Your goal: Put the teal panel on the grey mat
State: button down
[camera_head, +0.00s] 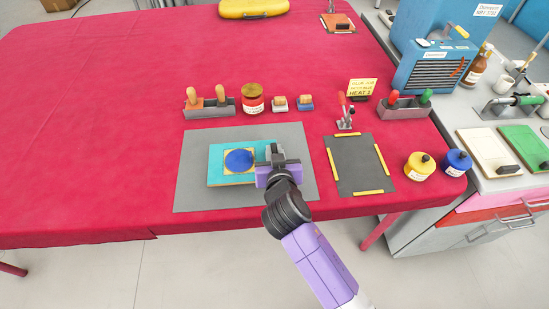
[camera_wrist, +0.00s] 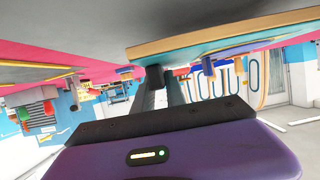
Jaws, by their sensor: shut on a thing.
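The teal panel (camera_head: 216,160) has a yellowish square with a blue disc on its face. It lies flat over the middle of the grey mat (camera_head: 195,196), within the mat's outline. My gripper (camera_head: 275,157) is shut on the panel's right edge. In the wrist view, the panel's teal and tan edge (camera_wrist: 220,38) crosses the top, with my gripper's fingers (camera_wrist: 158,78) at it. I cannot tell whether the panel touches the mat or is slightly above it. My gripper hides part of its right edge.
A dark grey board with yellow strips (camera_head: 358,165) lies to the right, beside a red-handled clamp (camera_head: 344,120). Behind the mat stand a tool holder (camera_head: 208,108), a red jar (camera_head: 252,99) and small blocks (camera_head: 305,103). Yellow (camera_head: 419,166) and blue (camera_head: 456,163) pots stand at right. The table's left is clear.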

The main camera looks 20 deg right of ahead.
jog(key=shift+f, duration=1.5)
jog(key=shift+f, duration=0.15)
jog(key=c, duration=1.4)
grip_release()
jog(key=shift+o, duration=0.2)
jog(key=shift+r, duration=0.25)
jog(key=b+v, duration=0.1)
jog(key=v, duration=1.1)
jog(key=shift+s+f, duration=0.1)
